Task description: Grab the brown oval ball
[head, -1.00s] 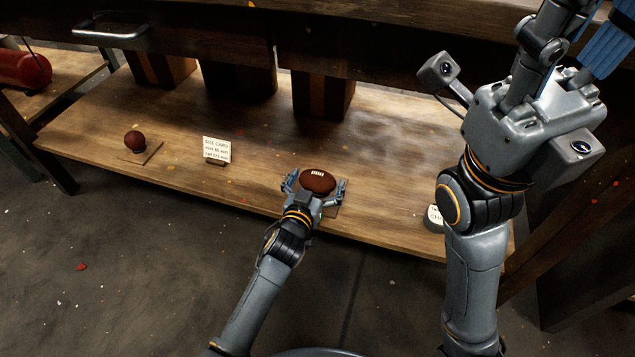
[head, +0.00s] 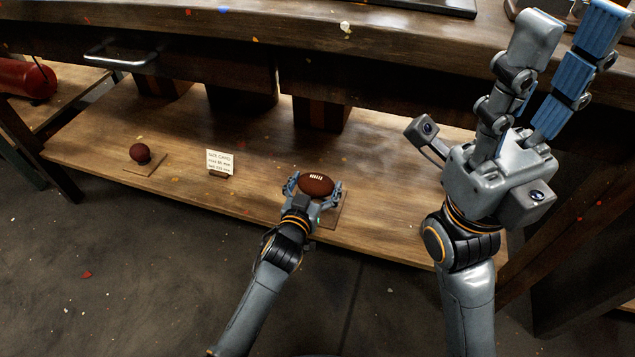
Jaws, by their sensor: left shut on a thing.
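The brown oval ball (head: 317,187) has white laces on top and is held over the front part of the low wooden shelf. My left gripper (head: 314,189) has a finger at each end of the ball and is shut on it. The ball appears slightly above a thin square board (head: 335,216), but the gap is hard to judge. My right gripper (head: 567,45) is raised at the upper right, its fingers pointing up, apart and empty.
A small round reddish-brown ball (head: 140,153) sits on another board at the left of the shelf (head: 85,145). A white size card (head: 220,162) stands between the balls. A workbench top (head: 300,45) overhangs the shelf. A red cylinder (head: 30,82) lies far left.

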